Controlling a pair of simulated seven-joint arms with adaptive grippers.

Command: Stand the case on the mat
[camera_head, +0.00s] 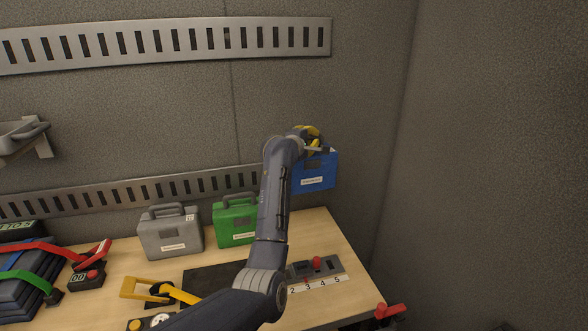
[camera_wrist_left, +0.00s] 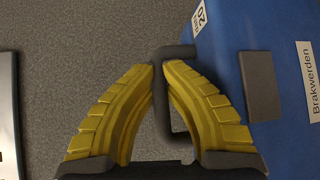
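A blue case (camera_head: 317,172) with a white label is held up in the air near the back wall, above the right end of the table. My left gripper (camera_head: 312,135) is at its top. In the left wrist view, the yellow fingers (camera_wrist_left: 160,75) close from both sides on the dark handle (camera_wrist_left: 163,105) of the blue case (camera_wrist_left: 225,60). A dark flat mat (camera_head: 207,279) lies on the table, partly hidden behind my left arm. No object is visible on its bare part. My right gripper is not in view.
A grey case (camera_head: 170,238) and a green case (camera_head: 233,224) stand at the back of the table (camera_head: 120,275). A yellow-handled thing (camera_head: 150,290), a switch box (camera_head: 316,267) and a number strip (camera_head: 318,286) lie near the mat. Strapped dark bundles (camera_head: 25,275) are at left.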

